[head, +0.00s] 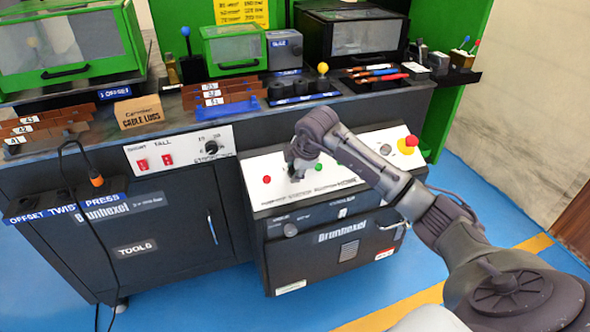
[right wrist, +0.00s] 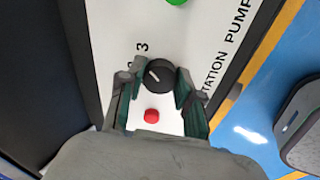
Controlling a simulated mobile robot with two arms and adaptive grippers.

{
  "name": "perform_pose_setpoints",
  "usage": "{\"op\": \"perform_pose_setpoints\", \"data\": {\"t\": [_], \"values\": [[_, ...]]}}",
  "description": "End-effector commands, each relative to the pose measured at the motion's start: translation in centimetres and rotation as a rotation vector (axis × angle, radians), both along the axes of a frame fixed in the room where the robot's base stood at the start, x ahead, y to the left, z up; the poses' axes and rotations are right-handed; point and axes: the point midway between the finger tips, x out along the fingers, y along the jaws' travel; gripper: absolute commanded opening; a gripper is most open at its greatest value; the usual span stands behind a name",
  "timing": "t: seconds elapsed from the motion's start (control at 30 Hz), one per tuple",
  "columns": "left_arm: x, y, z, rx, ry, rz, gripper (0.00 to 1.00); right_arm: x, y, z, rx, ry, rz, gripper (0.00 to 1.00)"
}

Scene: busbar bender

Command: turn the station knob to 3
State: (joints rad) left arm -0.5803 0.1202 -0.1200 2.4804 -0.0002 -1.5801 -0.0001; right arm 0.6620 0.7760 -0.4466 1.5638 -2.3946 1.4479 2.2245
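The black round station knob (right wrist: 161,76) sits on the white sloped panel (right wrist: 112,28), with a short white pointer line aimed to the upper left in the right wrist view. A printed 3 (right wrist: 142,47) is just above and left of the knob; another mark beside the left finger is partly hidden. My right gripper (right wrist: 158,84) has one finger on each side of the knob. The right finger is very close to it; I cannot tell if it touches. In the head view, my right gripper (head: 298,168) hides the knob. My left gripper is not in view.
A red button (right wrist: 152,115) and a green button (right wrist: 176,2) flank the knob. A red emergency stop (head: 410,141) is on the panel's right end. Another black dial (head: 211,148) is on the left cabinet. Tools and boxes crowd the shelf behind.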

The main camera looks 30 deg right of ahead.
Motion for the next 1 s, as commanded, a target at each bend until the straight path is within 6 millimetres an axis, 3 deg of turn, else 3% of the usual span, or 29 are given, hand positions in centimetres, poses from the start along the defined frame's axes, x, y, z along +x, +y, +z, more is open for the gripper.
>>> {"op": "perform_pose_setpoints", "data": {"t": [0.03, 0.13, 0.53, 1.0], "values": [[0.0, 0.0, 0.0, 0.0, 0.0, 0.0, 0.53, 0.0, -0.1, 0.0, 0.0, -0.001, -0.002, 0.43], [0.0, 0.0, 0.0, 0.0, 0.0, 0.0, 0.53, 0.0, 0.0, 0.0, 0.0, -0.001, -0.001, 0.59], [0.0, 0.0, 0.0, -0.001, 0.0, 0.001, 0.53, -0.3, 0.0, 0.7, -0.001, -0.002, 0.0, 0.6], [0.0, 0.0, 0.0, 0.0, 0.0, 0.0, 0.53, -4.4, 0.3, 8.7, -0.002, -0.004, 0.0, 0.6]]}}
